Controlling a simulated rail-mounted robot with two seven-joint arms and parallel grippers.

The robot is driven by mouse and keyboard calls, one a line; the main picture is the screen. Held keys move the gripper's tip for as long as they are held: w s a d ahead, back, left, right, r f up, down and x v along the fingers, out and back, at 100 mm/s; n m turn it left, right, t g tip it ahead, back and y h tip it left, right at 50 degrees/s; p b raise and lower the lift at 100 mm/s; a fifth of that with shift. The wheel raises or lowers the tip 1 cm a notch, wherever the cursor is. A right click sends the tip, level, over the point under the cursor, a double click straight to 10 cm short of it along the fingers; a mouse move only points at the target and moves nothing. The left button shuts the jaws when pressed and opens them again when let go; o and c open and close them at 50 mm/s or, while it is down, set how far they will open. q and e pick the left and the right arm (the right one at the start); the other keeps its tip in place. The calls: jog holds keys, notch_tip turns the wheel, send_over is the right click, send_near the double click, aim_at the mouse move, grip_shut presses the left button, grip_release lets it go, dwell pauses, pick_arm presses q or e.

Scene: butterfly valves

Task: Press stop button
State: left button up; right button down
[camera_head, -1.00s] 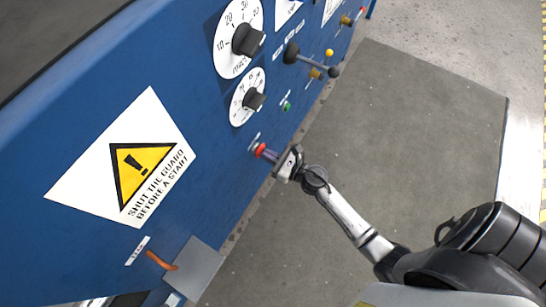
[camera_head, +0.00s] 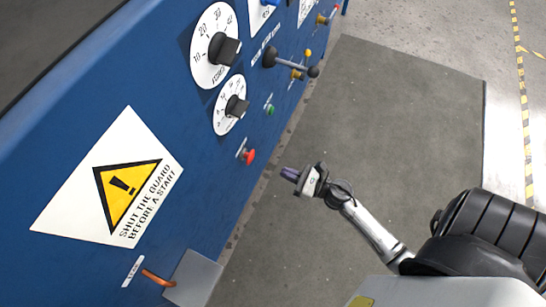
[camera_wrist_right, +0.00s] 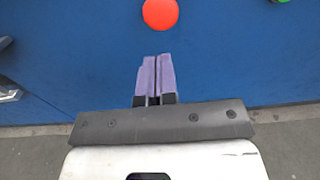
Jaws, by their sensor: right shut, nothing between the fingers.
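The red stop button (camera_head: 248,156) sticks out from the blue machine panel (camera_head: 190,115), below the two dials. It also shows in the right wrist view (camera_wrist_right: 160,13), at the top, just beyond the fingertips. My right gripper (camera_head: 288,174) is to the right of the button in the head view, with a clear gap between them. Its purple fingers (camera_wrist_right: 154,75) are shut together with nothing between them and point towards the panel. My left gripper is not in view.
A green button (camera_head: 269,109) sits above and right of the red one. A black-knobbed lever (camera_head: 290,63) sticks out higher up. A grey box (camera_head: 193,279) with an orange cable is at the panel's lower edge. The grey floor mat (camera_head: 400,120) is clear.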

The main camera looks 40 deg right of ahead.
jog(key=v, duration=0.3)
jog(key=shift+s, duration=0.1)
dwell(0.3)
dwell(0.4)
